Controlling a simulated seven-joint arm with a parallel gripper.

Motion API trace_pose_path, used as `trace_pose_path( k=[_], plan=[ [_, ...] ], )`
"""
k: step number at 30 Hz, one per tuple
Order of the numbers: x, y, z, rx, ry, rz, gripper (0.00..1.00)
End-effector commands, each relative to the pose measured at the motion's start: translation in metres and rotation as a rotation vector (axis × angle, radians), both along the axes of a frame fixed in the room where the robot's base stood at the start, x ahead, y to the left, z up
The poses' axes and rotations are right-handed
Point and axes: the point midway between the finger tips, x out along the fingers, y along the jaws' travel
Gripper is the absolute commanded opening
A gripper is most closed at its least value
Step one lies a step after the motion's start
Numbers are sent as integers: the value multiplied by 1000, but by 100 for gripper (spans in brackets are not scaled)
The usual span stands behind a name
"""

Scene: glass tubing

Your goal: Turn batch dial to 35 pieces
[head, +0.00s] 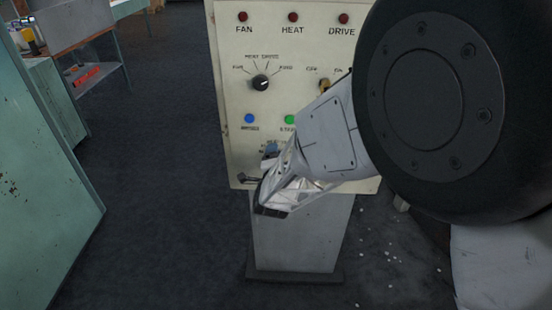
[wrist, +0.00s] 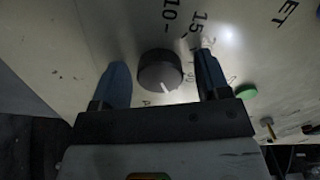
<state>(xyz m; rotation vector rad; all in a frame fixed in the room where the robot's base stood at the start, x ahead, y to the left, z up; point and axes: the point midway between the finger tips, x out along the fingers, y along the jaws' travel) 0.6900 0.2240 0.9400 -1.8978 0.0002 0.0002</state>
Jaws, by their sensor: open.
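The batch dial (wrist: 158,68) is a dark round knob on the pale panel in the wrist view. Its white pointer mark faces down and slightly right there, toward my palm. The numbers 10 and 15 show above it; other marks near my right finger are partly hidden or too small to read. My gripper (wrist: 163,73) is open, with one blue finger on each side of the dial and a visible gap on both sides. In the head view my gripper (head: 268,182) is at the panel's lower part, where it hides most of the dial's area.
The control panel (head: 228,100) carries a mode selector knob (head: 261,83), red lamps (head: 293,17), a blue button (head: 249,118) and a green button (head: 289,119). The green button (wrist: 245,91) is right of my fingers in the wrist view. Floor left of the panel is clear.

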Motion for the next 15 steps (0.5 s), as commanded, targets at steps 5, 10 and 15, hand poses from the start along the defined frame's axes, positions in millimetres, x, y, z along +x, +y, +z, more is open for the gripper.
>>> trace_pose_path(
  k=[5, 10, 15],
  plan=[
    [-5, 0, 0, 0, 0, 0, 69],
    [-17, 0, 0, 0, -1, 0, 69],
    [-37, 1, 1, 1, -1, 1, 69]
  ],
)
